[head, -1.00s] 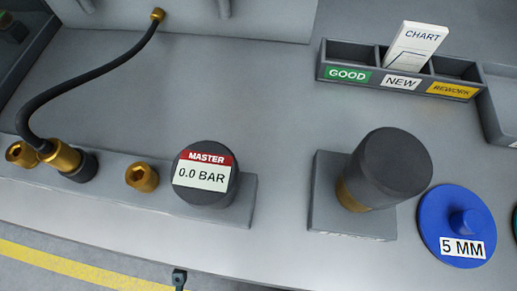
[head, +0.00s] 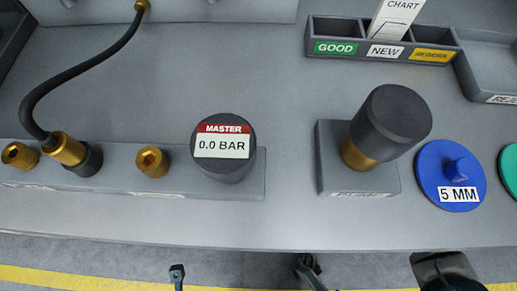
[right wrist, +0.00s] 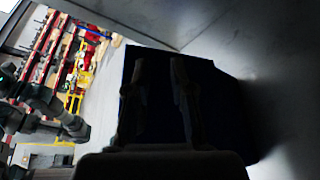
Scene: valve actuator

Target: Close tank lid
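No tank or part plainly marked as a tank lid shows. A blue disc with a raised knob (head: 448,165), labelled 5 MM, lies on the bench at right in the head view. Left of it, a dark cylinder with a brass lower part (head: 392,118) leans on a grey block. My right gripper (right wrist: 160,70) shows dark in the right wrist view, its two fingers apart with nothing clearly between them. A dark tip (head: 177,275), perhaps of my left gripper, shows below the bench's front edge; its fingers cannot be made out.
A MASTER 0.0 BAR gauge (head: 224,145) and brass fittings (head: 152,162) sit on a grey rail; a black hose (head: 75,75) joins one fitting. A three-slot box (head: 375,50) and tray (head: 490,65) stand behind. The middle of the bench is clear.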

